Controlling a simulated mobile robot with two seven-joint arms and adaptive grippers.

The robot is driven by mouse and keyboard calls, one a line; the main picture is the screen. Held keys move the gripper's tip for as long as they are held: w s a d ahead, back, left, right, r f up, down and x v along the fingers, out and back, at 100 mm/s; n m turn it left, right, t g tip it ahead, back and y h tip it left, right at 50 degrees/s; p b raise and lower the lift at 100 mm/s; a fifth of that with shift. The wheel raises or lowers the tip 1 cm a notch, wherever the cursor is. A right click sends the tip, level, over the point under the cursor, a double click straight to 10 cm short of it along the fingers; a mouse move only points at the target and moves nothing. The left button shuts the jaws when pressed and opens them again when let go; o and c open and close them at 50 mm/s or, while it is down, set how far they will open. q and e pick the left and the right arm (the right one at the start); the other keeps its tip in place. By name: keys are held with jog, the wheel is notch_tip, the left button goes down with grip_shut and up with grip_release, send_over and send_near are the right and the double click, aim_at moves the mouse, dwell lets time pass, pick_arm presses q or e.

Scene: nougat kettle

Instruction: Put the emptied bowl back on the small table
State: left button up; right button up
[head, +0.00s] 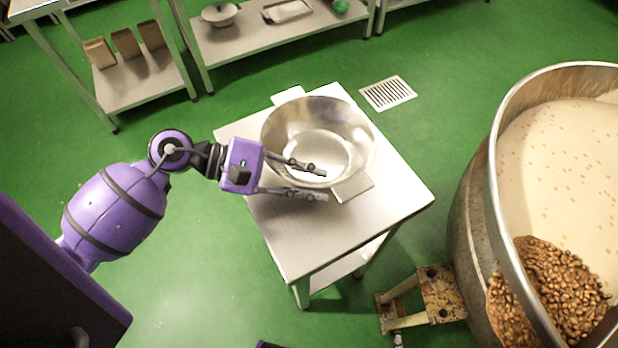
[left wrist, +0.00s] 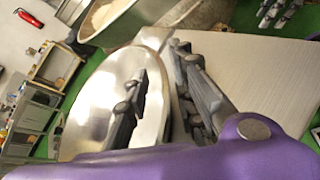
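The shiny metal bowl (head: 345,120) sits upright on the small table (head: 395,205) and looks empty inside. It has flat handles at its far left and near right. My left gripper (head: 318,184) is at the bowl's near side, one finger over the inside and the other outside the rim. In the left wrist view the bowl (left wrist: 95,90) has its rim between the two fingers (left wrist: 160,62), which stand apart. Whether either finger touches the wall I cannot tell. Grey finger-like parts in that view's top right corner may be my right gripper (left wrist: 275,12).
A large kettle (head: 470,210) with pale nougat mass and a heap of brown nuts (head: 565,290) stands at the right. A stained step stool (head: 440,295) is beside it. Shelves (head: 270,40) stand at the back. A floor drain (head: 388,93) lies behind the table.

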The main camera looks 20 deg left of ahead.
pick_arm(q)
jog(key=shift+r, duration=0.2)
jog(key=b+v, duration=0.2)
jog(key=v, duration=1)
jog(key=shift+f, duration=0.1)
